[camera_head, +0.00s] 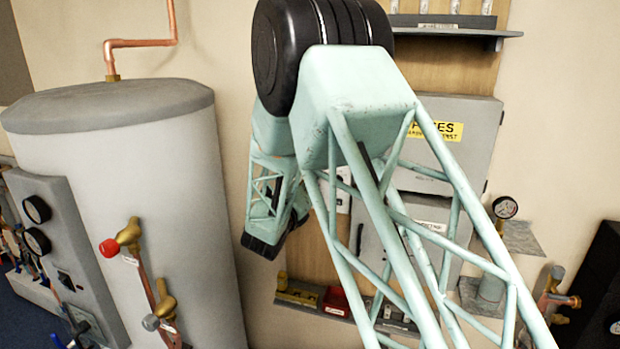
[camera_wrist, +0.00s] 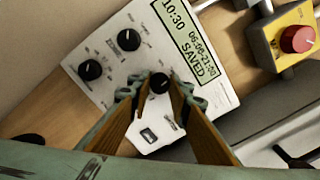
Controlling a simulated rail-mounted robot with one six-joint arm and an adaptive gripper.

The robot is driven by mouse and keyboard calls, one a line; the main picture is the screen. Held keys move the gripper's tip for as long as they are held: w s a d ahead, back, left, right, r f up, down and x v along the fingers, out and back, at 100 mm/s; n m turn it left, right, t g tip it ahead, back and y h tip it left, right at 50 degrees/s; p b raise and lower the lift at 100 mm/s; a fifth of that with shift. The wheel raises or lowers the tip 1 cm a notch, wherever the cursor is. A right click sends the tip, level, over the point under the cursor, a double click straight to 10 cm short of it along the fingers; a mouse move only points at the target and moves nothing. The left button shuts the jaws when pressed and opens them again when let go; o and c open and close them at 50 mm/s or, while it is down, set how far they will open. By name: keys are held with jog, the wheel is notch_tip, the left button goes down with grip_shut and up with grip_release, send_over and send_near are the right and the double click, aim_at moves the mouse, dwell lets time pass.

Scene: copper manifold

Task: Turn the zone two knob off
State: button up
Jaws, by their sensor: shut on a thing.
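I cannot read the small labels to tell which is zone two. My gripper (camera_wrist: 160,90) is shut on the third knob, one finger on each side. In the head view my arm hides the gripper and most of the panel.
Grey cabinets (camera_head: 470,125) and a low shelf (camera_head: 318,303) line the wall.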

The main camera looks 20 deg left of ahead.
jog(key=n+p, duration=0.4)
jog(key=n, duration=0.4)
jog(key=shift+f, duration=0.1)
dwell(0.4)
jog(key=o, duration=0.8)
jog(key=shift+o, duration=0.2)
jog(key=s, duration=1.2)
jog(key=shift+d, duration=0.2)
